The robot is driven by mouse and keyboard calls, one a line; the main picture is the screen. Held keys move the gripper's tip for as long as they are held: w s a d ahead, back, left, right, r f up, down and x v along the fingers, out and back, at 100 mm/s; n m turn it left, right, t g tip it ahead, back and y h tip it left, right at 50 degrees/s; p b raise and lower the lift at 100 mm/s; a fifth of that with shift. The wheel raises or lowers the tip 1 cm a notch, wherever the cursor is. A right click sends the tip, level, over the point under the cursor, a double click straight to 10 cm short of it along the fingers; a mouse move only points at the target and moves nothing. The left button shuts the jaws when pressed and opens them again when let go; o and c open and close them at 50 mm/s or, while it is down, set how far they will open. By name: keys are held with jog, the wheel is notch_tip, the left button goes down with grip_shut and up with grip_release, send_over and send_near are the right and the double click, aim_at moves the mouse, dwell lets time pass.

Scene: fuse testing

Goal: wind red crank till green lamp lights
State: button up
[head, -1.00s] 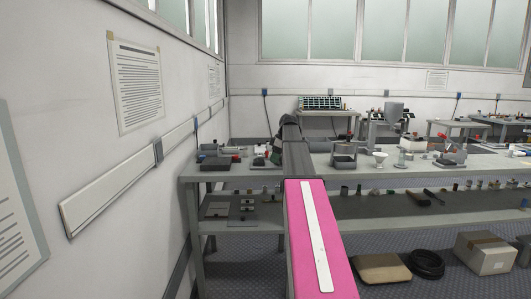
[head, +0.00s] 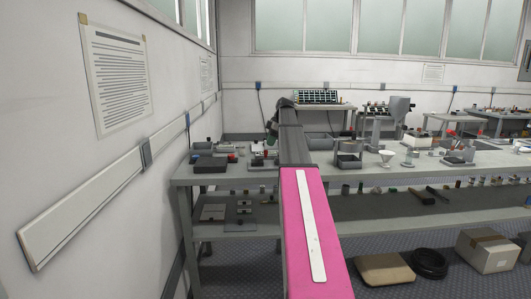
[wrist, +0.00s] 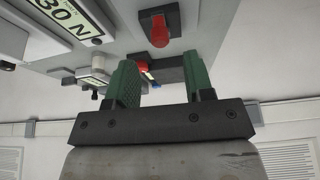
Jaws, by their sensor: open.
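My gripper (wrist: 160,64) has two green fingers set apart, with nothing held between them. In the wrist view, a red handle-like part (wrist: 160,30) on a dark base stands beyond the fingers. A second red knob (wrist: 142,67) shows in the gap between the fingers, partly behind the left one. I cannot tell which of these is the crank. A red part (head: 232,158) also shows on a dark box at the bench's left end in the head view. My arm hides part of the bench there, and the fingers are not clear in that view. I cannot make out a green lamp.
In the wrist view, a grey device with a "30 N" label (wrist: 68,20) is at upper left, beside small fixtures. The long bench (head: 440,172) holds a funnel (head: 387,157) and several devices to the right. The wall (head: 60,140) is close on the left.

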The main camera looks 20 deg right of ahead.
aim_at(266, 151)
jog(key=shift+x, duration=3.1)
grip_shut()
